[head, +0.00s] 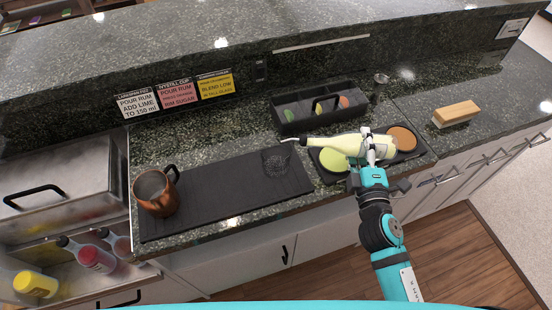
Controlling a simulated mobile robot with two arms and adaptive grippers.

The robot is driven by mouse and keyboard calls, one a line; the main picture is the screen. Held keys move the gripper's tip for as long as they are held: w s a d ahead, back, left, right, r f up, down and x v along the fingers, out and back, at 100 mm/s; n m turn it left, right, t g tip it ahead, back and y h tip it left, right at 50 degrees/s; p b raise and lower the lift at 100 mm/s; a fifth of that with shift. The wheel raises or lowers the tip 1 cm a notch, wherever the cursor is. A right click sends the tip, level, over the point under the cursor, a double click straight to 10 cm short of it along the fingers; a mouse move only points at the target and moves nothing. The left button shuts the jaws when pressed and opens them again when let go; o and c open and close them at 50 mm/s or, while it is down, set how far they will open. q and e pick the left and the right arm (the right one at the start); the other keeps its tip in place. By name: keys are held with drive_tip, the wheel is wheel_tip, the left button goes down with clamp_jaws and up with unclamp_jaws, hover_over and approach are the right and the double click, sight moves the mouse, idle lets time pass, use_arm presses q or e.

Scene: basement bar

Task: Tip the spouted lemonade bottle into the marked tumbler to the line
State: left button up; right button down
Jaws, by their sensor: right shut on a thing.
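My right gripper (374,158) is shut on the spouted lemonade bottle (345,144), which holds pale yellow liquid. The bottle lies nearly level, with its metal spout (290,140) pointing left, close above and to the right of the tumbler's rim. The clear tumbler (276,163) stands on the dark bar mat (228,186). It looks dark inside, and I cannot make out its line or any liquid in it. No stream shows at the spout. My left gripper is out of view.
A copper mug (155,192) stands at the mat's left end. A dark caddy (292,125) is behind the bottle. A tray (334,178) with round coloured dishes is below it. A wood-backed brush (456,114) lies right. Several bottles (97,259) lie in the open bin at left.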

drive_tip(key=shift+r+p, duration=0.45)
drive_tip(key=shift+r, duration=0.1)
drive_tip(key=shift+r+n+p, duration=0.6)
drive_tip(key=shift+r+p, duration=0.1)
drive_tip(key=shift+p, duration=0.1)
idle(1.6)
drive_tip(key=shift+r, duration=0.1)
idle(2.6)
drive_tip(key=shift+r+n+p, duration=0.25)
drive_tip(key=shift+n+p, duration=0.05)
drive_tip(key=shift+p, duration=0.1)
drive_tip(key=shift+r, duration=0.2)
drive_tip(key=shift+f, duration=0.15)
